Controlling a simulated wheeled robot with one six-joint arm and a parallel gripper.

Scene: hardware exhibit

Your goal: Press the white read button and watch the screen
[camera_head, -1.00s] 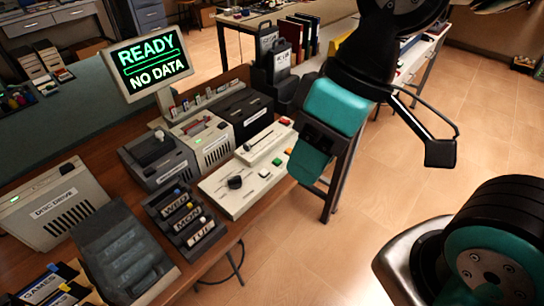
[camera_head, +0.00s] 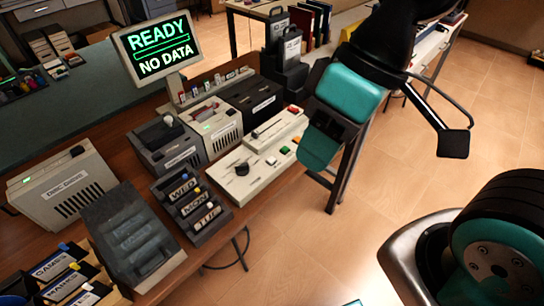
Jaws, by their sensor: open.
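The screen (camera_head: 160,50) stands behind and reads "READY" and "NO DATA" in green and white. My gripper (camera_head: 387,146) is open and empty, high in the view. Its teal-covered finger appears just right of the panel, its black finger farther right over the floor. It seems apart from the button. Nothing hides the button.
Grey and black device boxes (camera_head: 200,125) stand behind the panel. A rack of labelled cartridges (camera_head: 190,207), a dark slotted case (camera_head: 130,240) and a disc drive (camera_head: 62,183) are left. The wooden bench's right edge is near the panel; open floor (camera_head: 300,245) lies beyond.

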